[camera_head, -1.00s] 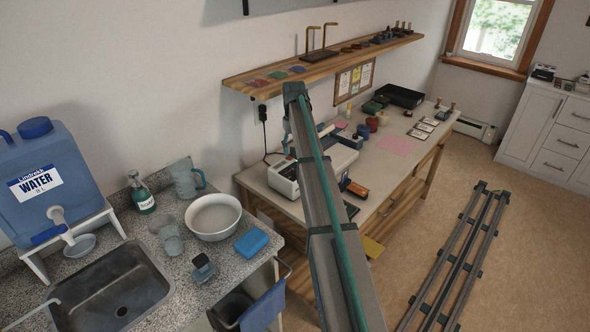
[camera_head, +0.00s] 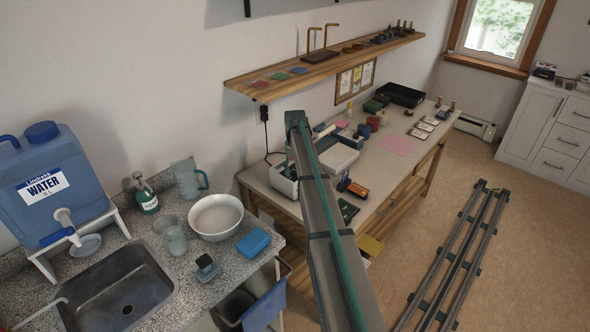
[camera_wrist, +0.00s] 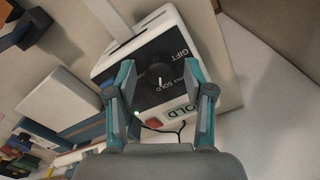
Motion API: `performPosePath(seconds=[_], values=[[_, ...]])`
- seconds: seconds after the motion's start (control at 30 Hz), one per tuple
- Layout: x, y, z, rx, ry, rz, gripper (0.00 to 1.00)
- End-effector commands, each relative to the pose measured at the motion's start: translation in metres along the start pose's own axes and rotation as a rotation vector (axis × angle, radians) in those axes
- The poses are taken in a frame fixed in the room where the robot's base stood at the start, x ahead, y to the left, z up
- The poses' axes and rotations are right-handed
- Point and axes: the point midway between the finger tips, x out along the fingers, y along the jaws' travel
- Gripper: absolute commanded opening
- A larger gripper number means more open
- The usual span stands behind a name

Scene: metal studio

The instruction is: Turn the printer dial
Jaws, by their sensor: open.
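The printer (camera_wrist: 140,50) fills the upper middle of the wrist view, a white body with a dark front panel. Its round black dial (camera_wrist: 159,76) carries a light pointer mark and has printed words around it, among them "SOLD" and "GIFT". My gripper (camera_wrist: 162,92) is open, with one teal-backed finger on each side of the dial. I cannot tell whether the fingers touch it. A green light and a red button (camera_wrist: 153,123) show below the dial.
The printer stands on a workbench (camera_head: 262,185) against the wall, with a wooden shelf (camera_head: 240,84) above. A sink counter (camera_head: 190,275) is at left.

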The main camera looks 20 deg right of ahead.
Motion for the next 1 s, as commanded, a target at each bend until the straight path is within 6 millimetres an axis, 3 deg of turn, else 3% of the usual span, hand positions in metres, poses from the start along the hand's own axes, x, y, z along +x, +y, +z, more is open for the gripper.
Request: performPosePath(seconds=[0.03,0.33,0.67,1.0], values=[[-0.0001,0.0,0.0,0.0,0.0,0.0,0.48],[-0.0003,0.0,0.0,0.0,0.0,0.0,0.0],[0.0,0.0,-0.0001,0.033,-0.001,0.0,0.0],[0.0008,0.0,-0.0003,0.233,-0.001,0.0,0.0]])
